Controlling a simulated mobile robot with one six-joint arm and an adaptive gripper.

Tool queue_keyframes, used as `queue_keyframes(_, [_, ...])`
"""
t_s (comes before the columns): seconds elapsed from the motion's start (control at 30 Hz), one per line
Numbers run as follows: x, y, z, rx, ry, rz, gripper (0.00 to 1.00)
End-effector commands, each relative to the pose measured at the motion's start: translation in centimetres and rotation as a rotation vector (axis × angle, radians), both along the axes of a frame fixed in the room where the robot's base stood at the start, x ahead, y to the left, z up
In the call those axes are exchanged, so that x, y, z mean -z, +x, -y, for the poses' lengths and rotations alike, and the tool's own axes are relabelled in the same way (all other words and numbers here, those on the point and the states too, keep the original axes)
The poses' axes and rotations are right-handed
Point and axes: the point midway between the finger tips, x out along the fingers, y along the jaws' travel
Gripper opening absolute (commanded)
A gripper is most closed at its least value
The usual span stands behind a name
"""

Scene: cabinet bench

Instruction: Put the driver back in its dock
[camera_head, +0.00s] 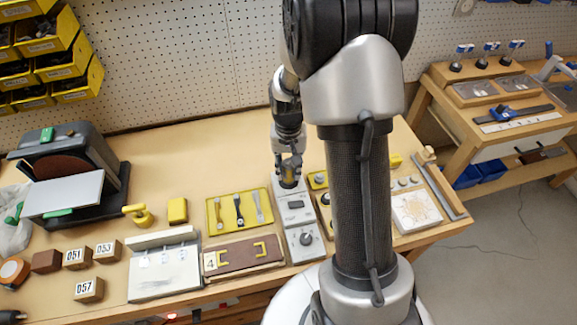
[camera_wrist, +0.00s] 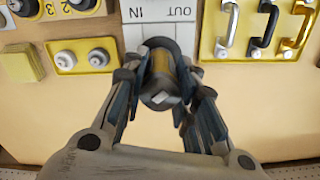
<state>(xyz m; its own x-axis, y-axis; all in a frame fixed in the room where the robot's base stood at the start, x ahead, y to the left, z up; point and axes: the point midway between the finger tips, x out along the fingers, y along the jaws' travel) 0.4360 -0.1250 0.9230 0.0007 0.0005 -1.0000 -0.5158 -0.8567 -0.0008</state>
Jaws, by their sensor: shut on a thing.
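My gripper (camera_wrist: 162,82) is shut on a dark cylindrical thing with a yellowish band, which I take to be the driver (camera_wrist: 160,97). In the head view my gripper (camera_head: 289,163) is low over the far end of a grey unit (camera_head: 297,221) with a small display and a round knob. In the wrist view the unit's pale panel (camera_wrist: 133,36) reads IN and OUT upside down, and the driver's far end overlaps it. I cannot tell whether the driver touches the unit or which part is the dock.
A yellow tray (camera_head: 215,225) with three handles lies left of the unit. Yellow plates with knobs (camera_wrist: 83,54) stand close on its other side. A brown board (camera_head: 238,256) with yellow brackets lies in front of the tray. The bench behind is clear.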

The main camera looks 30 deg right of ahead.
Motion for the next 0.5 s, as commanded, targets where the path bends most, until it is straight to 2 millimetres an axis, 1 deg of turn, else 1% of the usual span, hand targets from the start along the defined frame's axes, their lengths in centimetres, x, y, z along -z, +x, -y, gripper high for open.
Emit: queue_keyframes(0.5, [1.09,0.00,0.00,0.000,0.000,0.000,0.06])
